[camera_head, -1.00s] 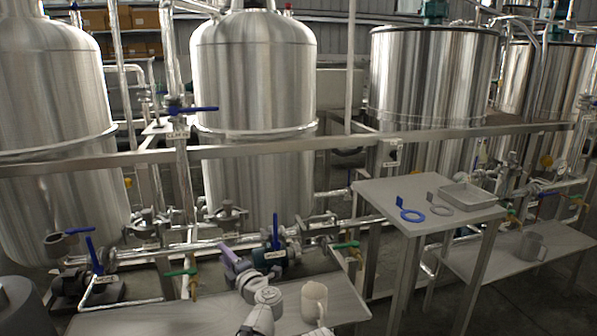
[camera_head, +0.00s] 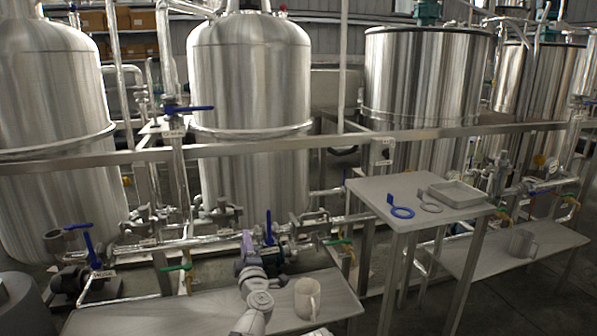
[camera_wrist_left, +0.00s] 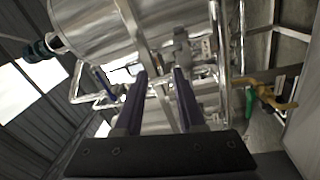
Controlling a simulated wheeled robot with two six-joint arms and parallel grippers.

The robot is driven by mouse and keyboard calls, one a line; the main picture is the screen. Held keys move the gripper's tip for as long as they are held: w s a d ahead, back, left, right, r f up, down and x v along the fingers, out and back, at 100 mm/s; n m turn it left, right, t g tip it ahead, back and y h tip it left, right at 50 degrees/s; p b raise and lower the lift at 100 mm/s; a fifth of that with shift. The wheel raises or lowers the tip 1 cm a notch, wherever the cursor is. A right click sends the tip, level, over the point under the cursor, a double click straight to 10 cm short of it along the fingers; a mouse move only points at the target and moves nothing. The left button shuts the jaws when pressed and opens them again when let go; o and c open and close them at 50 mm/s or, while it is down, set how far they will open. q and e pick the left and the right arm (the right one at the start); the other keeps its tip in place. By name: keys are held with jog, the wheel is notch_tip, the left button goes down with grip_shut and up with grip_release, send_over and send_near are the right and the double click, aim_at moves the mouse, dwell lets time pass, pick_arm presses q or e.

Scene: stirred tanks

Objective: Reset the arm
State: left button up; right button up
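My left arm comes up from the bottom of the head view, and its gripper (camera_head: 247,240) with purple fingers points up and away over the low bench, in front of the pipes. In the left wrist view the two purple fingers of the left gripper (camera_wrist_left: 160,75) stand apart with nothing held between them. Tank metal and pipes show beyond them. My right gripper is in neither view.
A beige mug (camera_head: 307,297) stands on the low bench (camera_head: 190,311), right of my left arm. Blue-handled valves (camera_head: 269,228) and green-handled taps (camera_head: 178,267) are close by. A higher table (camera_head: 375,190) holds a blue ring (camera_head: 402,212), a grey ring (camera_head: 431,207) and a tray (camera_head: 456,193).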

pick_arm(q)
jog(key=s+d+f+m+g+h, duration=0.3)
jog(key=d+f+m+h, duration=0.25)
jog(key=m, duration=0.25)
jog(key=s+d+f+m+g+h, duration=0.3)
jog(key=d+f+m+g+h, duration=0.15)
jog(key=f+m, duration=0.25)
jog(key=s+a+f+m+g+y, duration=0.2)
jog(key=s+a+f+g, duration=0.35)
jog(key=s, duration=0.45)
jog(key=s+a+f+m+g+y, duration=0.25)
jog(key=s+a+f+g, duration=0.35)
jog(key=s, duration=0.4)
jog(key=s+d+m+y, duration=0.1)
jog(key=s+d+m, duration=0.3)
jog(key=d, duration=0.6)
notch_tip(320, 180, up, 30)
jog(key=s+n+p, duration=0.1)
jog(key=p, duration=2.9)
jog(key=shift+s+d+f, duration=0.2)
